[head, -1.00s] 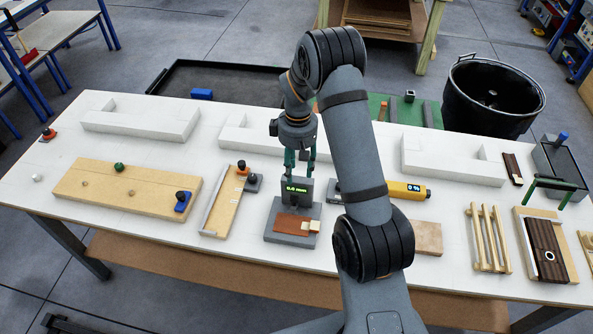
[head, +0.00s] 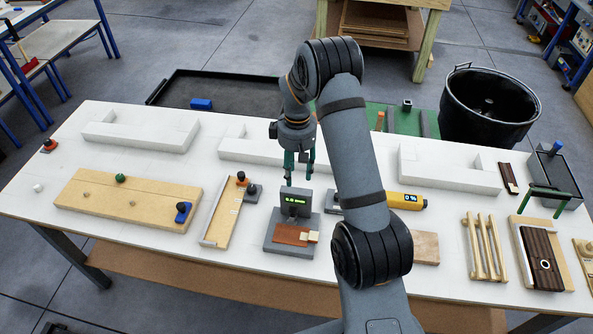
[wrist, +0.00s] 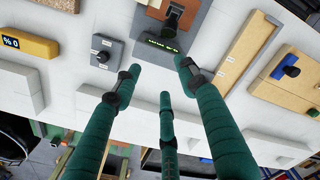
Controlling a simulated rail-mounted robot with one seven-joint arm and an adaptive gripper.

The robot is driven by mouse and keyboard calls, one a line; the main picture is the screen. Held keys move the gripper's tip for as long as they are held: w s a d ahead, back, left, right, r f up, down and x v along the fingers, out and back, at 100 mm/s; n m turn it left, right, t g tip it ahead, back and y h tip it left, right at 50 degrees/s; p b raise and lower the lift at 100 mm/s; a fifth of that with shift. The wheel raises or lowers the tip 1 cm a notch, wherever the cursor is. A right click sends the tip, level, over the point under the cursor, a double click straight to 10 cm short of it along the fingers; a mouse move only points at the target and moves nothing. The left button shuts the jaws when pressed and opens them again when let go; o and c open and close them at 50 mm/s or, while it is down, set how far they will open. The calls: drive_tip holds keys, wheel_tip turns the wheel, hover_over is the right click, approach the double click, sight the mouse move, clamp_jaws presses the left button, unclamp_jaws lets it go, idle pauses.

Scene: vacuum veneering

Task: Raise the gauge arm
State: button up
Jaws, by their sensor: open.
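The gauge (head: 296,202) is a grey block with a lit green display, standing on a grey base (head: 283,250) at the front middle of the table. A reddish-brown veneer piece (head: 288,235) with a small cream block lies on that base. I cannot make out the gauge arm clearly. In the wrist view the gauge's display (wrist: 160,45) shows upside down at the top. My gripper (head: 299,181) has green fingers, points down and is open and empty, just behind and above the gauge. Its spread fingertips also show in the wrist view (wrist: 160,76), apart from the gauge.
A wooden board with a fence (head: 222,215) and a dark knob on a grey block (head: 252,194) lie left of the gauge. A yellow device (head: 407,201) lies to the right, partly behind my arm. White blocks (head: 140,135) line the back. A black bin (head: 490,110) stands behind the table.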

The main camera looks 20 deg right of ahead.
drive_tip(key=shift+r, duration=0.1)
wheel_tip(320, 180, up, 12)
idle(0.4)
drive_tip(key=shift+c, duration=0.3)
